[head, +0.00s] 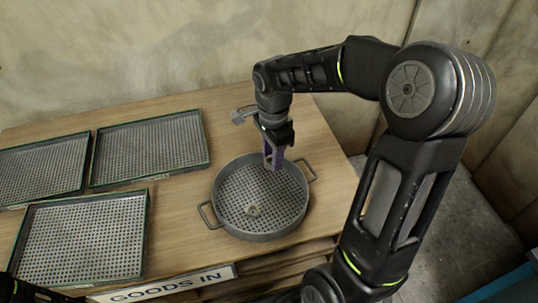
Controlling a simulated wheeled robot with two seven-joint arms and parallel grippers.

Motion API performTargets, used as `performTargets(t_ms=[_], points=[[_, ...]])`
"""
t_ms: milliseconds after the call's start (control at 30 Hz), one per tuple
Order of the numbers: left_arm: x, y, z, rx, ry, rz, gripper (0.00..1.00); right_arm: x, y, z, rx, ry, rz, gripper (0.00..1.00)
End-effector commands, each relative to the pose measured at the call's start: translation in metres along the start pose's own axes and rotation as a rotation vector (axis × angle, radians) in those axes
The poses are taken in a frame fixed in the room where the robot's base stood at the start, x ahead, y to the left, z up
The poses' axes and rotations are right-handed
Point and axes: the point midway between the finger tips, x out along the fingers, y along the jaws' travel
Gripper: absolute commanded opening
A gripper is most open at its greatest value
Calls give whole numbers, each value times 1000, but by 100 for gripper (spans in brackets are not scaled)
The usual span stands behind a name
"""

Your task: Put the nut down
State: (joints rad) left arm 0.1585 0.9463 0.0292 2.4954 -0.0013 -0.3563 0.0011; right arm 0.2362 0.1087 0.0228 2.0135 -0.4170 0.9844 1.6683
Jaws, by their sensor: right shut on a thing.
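My right gripper (273,163) points down over the back part of a round grey perforated basket (228,228) with two side handles. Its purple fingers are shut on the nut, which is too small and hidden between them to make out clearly. My left gripper is not in view; only a dark part of my left arm shows at the bottom left corner.
Three rectangular perforated trays with green rims, at the back (207,139), far left (85,163) and front left (146,232), stand on the wooden table (175,205). A "GOODS IN" sign (165,284) is on its front. A wall (150,50) rises behind.

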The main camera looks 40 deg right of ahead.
Motion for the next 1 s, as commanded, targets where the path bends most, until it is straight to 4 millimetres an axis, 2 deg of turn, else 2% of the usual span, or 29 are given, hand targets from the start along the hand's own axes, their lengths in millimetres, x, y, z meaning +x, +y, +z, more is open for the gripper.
performTargets(t_ms=[167,267,600,700,833,1000], points=[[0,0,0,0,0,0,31,0,-10,10,-132,0,0,0],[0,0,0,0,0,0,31,0,-23,24,-322,-1,-1,0],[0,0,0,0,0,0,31,0,-77,105,-1285,0,-1,0],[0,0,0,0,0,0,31,0,-85,123,-1492,0,0,0],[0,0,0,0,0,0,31,1,-90,136,-1633,1,1,0],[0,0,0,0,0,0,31,0,-91,137,-1660,1,0,0]])
